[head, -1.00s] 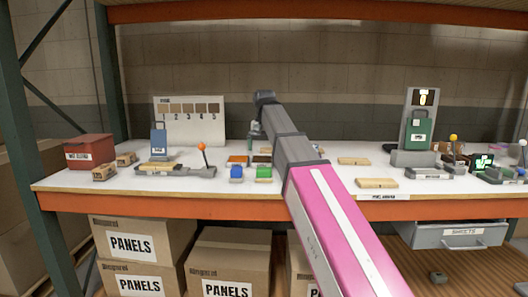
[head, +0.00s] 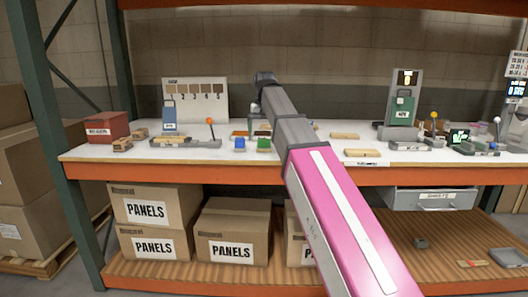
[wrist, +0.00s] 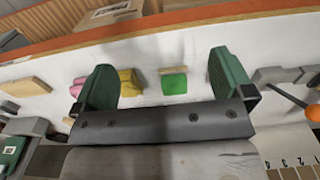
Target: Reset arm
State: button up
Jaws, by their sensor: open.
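My gripper (wrist: 163,68) shows in the wrist view with two green fingers spread wide apart. It is open and holds nothing. A green block (wrist: 174,84) shows between the fingers, on the white worktop; the gap in height cannot be told. In the head view my pink and grey arm reaches up over the worktop (head: 300,153), and its links mostly hide the gripper. The green block (head: 264,145) shows just left of the arm, beside a blue block (head: 239,144).
A red box (head: 110,127), a blue canister (head: 169,115) and an orange-knobbed lever (head: 210,122) stand left. A green canister (head: 402,110) stands on a grey station at right. An orange beam (head: 230,178) edges the worktop. Cartons (head: 233,225) and a grey drawer (head: 435,198) are below.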

jog(key=s+d+f, duration=0.1)
jog(key=d+f, duration=0.2)
jog(key=f, duration=0.6)
jog(key=s+d+f, duration=0.2)
jog(key=d+f, duration=0.1)
jog(key=f, duration=0.6)
jog(key=s+d+f, duration=0.1)
jog(key=d+f, duration=0.3)
jog(key=f, duration=0.5)
jog(key=s+d+f, duration=0.4)
jog(key=s+f, duration=0.3)
jog(key=f, duration=0.3)
jog(key=s+d+f, duration=0.4)
jog(key=s+f, duration=0.2)
jog(key=f, duration=0.4)
jog(key=shift+s+d+f, duration=0.2)
jog(key=shift+s+d, duration=0.2)
